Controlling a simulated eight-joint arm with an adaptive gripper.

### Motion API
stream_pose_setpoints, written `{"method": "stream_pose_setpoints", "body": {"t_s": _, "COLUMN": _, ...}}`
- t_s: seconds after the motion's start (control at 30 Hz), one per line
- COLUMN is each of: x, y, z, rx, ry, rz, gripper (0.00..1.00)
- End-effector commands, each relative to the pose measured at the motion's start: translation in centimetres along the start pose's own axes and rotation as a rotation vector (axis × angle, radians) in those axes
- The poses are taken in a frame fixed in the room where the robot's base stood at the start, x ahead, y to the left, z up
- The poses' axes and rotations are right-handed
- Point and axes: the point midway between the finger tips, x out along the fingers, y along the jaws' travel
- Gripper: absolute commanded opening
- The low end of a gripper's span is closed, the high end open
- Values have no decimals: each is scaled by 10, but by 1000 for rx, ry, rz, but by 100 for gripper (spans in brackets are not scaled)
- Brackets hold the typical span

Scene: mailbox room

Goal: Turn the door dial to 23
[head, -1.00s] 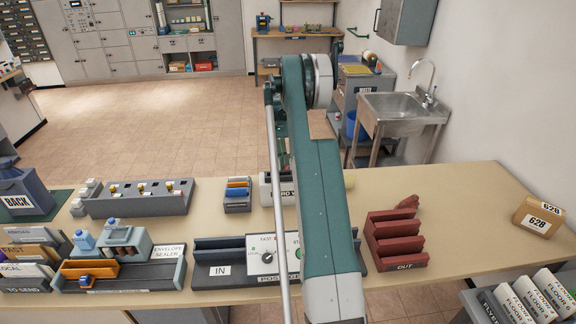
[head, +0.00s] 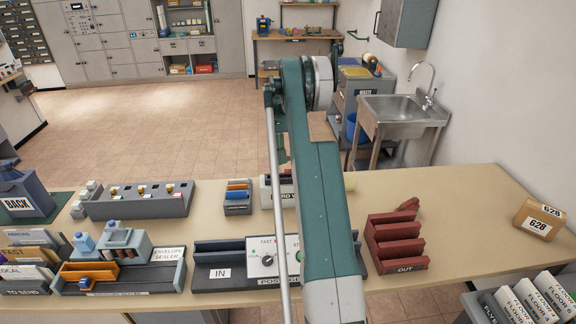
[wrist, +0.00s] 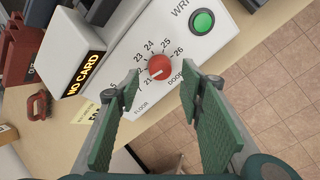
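The door dial (wrist: 159,67) is a round red knob on a white panel in the wrist view, ringed by printed numbers from about 21 to 26, with "DOOR" beside it. A small pale mark shows on its lower-left side, toward 21; the exact setting is hard to read. My gripper (wrist: 164,90) is open and empty, its green fingers to the left and right of the dial in the picture, apart from it. In the head view the card writer (head: 268,194) is partly hidden behind my arm, and the dial cannot be seen there.
In the wrist view a green button (wrist: 202,21) sits above the dial and a "NO CARD" display (wrist: 84,74) to its left. In the head view a red OUT rack (head: 392,242) stands right of my arm and a postage panel (head: 266,270) left of it. The counter's right side is mostly clear.

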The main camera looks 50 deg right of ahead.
Motion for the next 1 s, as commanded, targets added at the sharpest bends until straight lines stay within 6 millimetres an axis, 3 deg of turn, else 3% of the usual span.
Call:
{"method": "stream_pose_setpoints", "body": {"t_s": 0.5, "x": -73, "y": 0, "z": 0, "rx": 0, "ry": 0, "rz": 0, "gripper": 38}}
{"method": "stream_pose_setpoints", "body": {"t_s": 1.0, "x": -85, "y": 0, "z": 0, "rx": 0, "ry": 0, "rz": 0, "gripper": 38}}
